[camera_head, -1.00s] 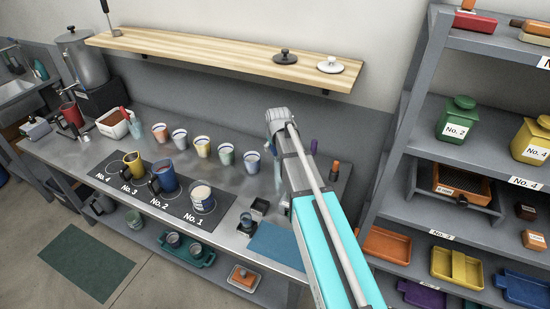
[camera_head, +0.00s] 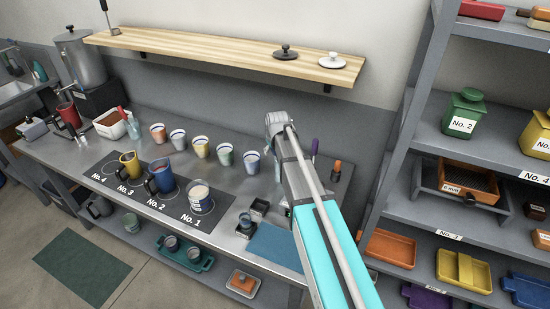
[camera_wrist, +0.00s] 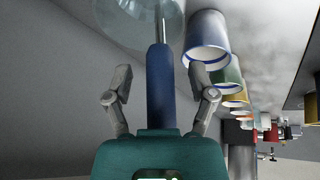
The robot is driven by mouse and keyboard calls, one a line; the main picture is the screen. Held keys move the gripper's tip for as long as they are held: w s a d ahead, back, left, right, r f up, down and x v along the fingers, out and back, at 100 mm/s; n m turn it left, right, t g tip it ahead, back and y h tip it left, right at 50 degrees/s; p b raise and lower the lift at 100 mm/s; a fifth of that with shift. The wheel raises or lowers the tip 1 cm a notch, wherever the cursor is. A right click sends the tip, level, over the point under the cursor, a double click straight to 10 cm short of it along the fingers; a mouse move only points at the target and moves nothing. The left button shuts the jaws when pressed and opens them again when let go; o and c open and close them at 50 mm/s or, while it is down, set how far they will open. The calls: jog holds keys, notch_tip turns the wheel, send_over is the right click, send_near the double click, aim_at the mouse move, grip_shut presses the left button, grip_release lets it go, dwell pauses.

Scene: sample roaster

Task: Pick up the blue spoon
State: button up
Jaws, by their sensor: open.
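The blue spoon (camera_wrist: 160,90) shows in the wrist view by its thick blue handle, with a thin metal shaft running up from it to the top edge. Its bowl end is not clearly visible. My gripper (camera_wrist: 161,78) is open, with one finger on each side of the handle. Gaps show between the handle and both fingers. A clear glass vessel (camera_wrist: 122,18) is behind the shaft at the top. In the head view my arm hides the spoon and the gripper tips.
Several coloured cups (camera_head: 202,146) stand in a row on the steel counter (camera_head: 120,182). Jugs and a can stand on the numbered black mat (camera_head: 176,205). A blue mat (camera_head: 272,245) lies at the counter's right. A grey rack (camera_head: 402,165) with jars and trays stands right.

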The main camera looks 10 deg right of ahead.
dwell(0.3)
grip_shut()
dwell(0.3)
jog(key=shift+r, duration=0.1)
notch_tip(320, 180, up, 12)
jog(key=p, duration=1.2)
jog(key=shift+r+p, duration=0.25)
jog(key=shift+p, duration=0.1)
jog(key=s, duration=1.8)
jog(key=shift+a+f+b, duration=0.3)
jog(key=shift+f+b, duration=0.05)
